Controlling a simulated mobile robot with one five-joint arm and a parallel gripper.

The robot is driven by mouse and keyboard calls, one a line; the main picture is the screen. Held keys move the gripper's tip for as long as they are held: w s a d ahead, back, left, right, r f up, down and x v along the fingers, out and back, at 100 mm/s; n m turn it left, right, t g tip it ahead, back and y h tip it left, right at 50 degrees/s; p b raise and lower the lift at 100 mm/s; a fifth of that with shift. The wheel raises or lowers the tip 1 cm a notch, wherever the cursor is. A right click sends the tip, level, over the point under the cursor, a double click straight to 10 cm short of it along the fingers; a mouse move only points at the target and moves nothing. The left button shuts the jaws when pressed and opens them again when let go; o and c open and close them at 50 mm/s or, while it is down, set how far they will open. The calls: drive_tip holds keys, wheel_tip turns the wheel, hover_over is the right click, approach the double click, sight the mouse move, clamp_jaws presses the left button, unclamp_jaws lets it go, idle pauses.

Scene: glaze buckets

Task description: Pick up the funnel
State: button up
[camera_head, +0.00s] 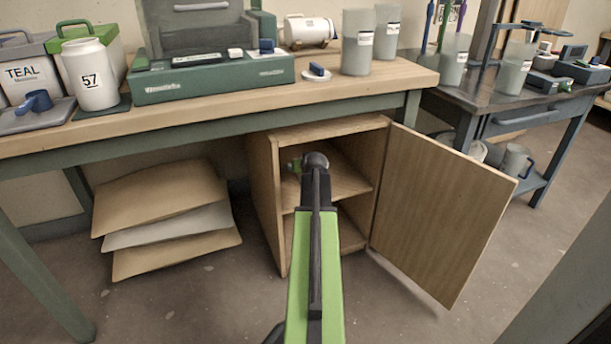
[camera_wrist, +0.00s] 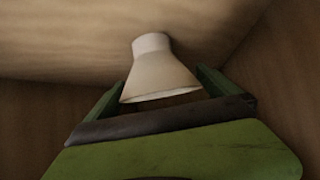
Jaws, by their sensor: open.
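The funnel (camera_wrist: 160,76) is a pale, cream-white cone with a short, wide neck. In the wrist view it stands with its wide, open mouth toward my gripper and its neck toward the pale wooden surface behind. My gripper (camera_wrist: 163,84) is open, with one green finger at the funnel's left and the other at its right. I cannot tell whether either finger touches it. In the head view my arm reaches into the open wooden cabinet (camera_head: 262,200) under the bench, at the upper shelf (camera_head: 350,184). I cannot make out the funnel clearly there.
The cabinet door (camera_head: 440,210) stands open to the right. The bench top (camera_head: 230,107) hangs over the cabinet. Stacked sacks (camera_head: 165,200) lie on the left under the bench. Wooden walls are close around my gripper. The floor in front is clear.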

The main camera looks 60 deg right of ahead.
drive_tip(key=shift+x, duration=1.25)
drive_tip(key=shift+a, duration=0.1)
drive_tip(key=shift+s, duration=0.1)
drive_tip(key=c, duration=1.1)
